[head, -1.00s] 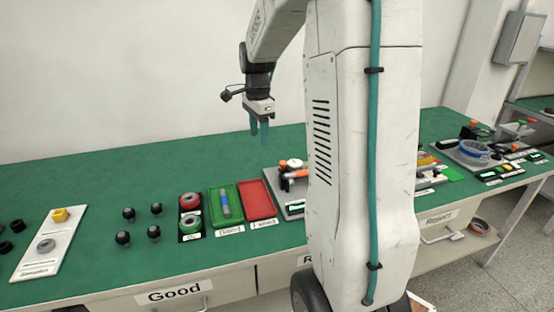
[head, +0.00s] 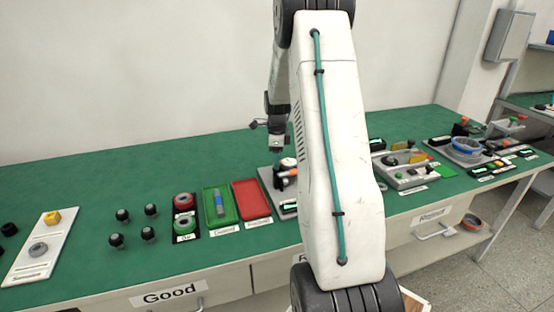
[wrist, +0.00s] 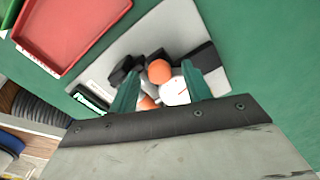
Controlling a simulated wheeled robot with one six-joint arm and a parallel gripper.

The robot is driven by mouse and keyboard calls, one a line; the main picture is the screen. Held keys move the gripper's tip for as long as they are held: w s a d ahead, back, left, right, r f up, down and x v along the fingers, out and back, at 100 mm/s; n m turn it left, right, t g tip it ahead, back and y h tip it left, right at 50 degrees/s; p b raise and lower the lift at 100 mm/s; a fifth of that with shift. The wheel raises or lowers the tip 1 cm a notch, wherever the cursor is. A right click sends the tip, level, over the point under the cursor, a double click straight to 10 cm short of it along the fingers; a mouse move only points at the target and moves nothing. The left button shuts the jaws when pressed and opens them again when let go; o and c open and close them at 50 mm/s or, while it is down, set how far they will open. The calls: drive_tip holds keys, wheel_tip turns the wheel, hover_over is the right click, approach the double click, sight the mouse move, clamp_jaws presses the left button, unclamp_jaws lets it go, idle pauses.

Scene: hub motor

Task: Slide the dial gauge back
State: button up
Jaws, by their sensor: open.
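The dial gauge (wrist: 174,91) shows its white round face in the wrist view, on a fixture with black blocks and orange knobs on a grey plate (wrist: 172,28). In the head view the gauge (head: 288,163) is partly hidden by my arm. My gripper (wrist: 160,80) is open, with its two green fingers apart above the fixture. The dial and an orange knob (wrist: 159,71) appear between the fingers. I cannot tell whether a finger touches anything.
A red tray (head: 251,200) and a green tray (head: 221,205) lie left of the fixture. Another fixture plate (head: 407,172) stands to its right. The green bench behind is clear. Drawers marked Good (head: 170,294) and Reject hang below.

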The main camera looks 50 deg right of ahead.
drive_tip(key=shift+f, duration=0.2)
clamp_jaws()
drive_tip(key=shift+w+d, duration=0.4)
drive_tip(key=shift+w, duration=0.25)
drive_tip(key=shift+w+d, duration=0.4)
drive_tip(key=shift+w, duration=0.25)
drive_tip(key=shift+w+d+r, duration=0.1)
drive_tip(key=shift+w, duration=0.05)
unclamp_jaws()
drive_tip(key=shift+w+d, duration=0.1)
